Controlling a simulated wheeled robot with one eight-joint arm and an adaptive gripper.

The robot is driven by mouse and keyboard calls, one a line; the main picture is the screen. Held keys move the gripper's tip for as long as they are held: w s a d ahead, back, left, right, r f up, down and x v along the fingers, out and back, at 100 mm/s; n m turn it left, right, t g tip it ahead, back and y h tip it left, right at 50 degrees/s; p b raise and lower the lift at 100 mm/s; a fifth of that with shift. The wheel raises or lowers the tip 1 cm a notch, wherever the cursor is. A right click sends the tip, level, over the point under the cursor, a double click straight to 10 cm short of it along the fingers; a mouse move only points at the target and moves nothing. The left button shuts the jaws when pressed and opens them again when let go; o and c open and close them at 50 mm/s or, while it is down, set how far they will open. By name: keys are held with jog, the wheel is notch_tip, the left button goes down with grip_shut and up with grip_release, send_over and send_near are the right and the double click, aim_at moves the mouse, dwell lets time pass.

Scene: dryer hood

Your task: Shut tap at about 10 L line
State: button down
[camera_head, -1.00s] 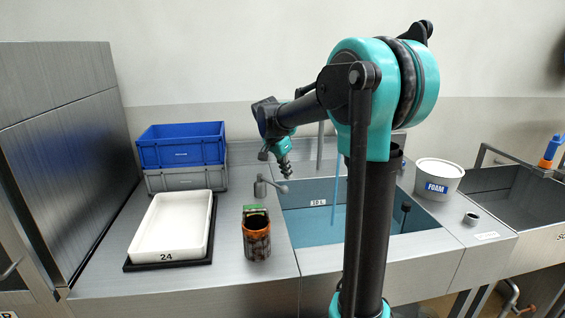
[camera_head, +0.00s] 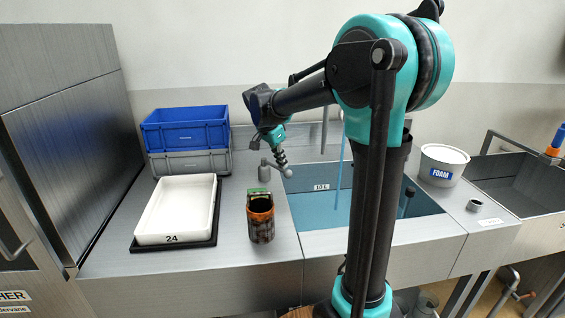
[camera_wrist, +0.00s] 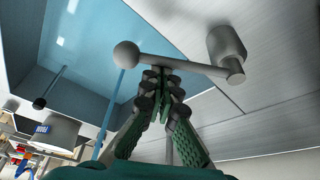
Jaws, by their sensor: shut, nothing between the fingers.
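The tap lever, a grey bar with a ball knob on a short post (camera_head: 263,171), stands at the sink's left edge. The lever also shows in the wrist view (camera_wrist: 185,65), its ball to the left and post to the right. My gripper (camera_head: 283,164) is shut and empty, pointing down at the lever near its ball end. In the wrist view its fingertips (camera_wrist: 160,76) overlap the bar; I cannot tell whether they touch. A blue water stream (camera_head: 340,175) falls into the sink (camera_head: 385,246). The 10 L label (camera_head: 321,187) is on its back wall; the exact water level against it is unclear.
Left of the sink are an orange-and-dark canister (camera_head: 261,224), a white tray marked 24 (camera_head: 171,239) and stacked blue (camera_head: 186,139) and grey crates (camera_head: 188,163). My arm hides part of the sink.

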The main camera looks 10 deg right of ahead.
jog(key=shift+s+a+m, duration=0.2)
jog(key=shift+m, duration=0.1)
jog(key=shift+s+a+m+g, duration=0.3)
jog(key=shift+s+a+m, duration=0.1)
jog(key=shift+a+m, duration=0.45)
jog(key=shift+s+a, duration=0.2)
jog(key=shift+a, duration=0.4)
jog(key=shift+s+a, duration=0.2)
jog(key=shift+a, duration=0.5)
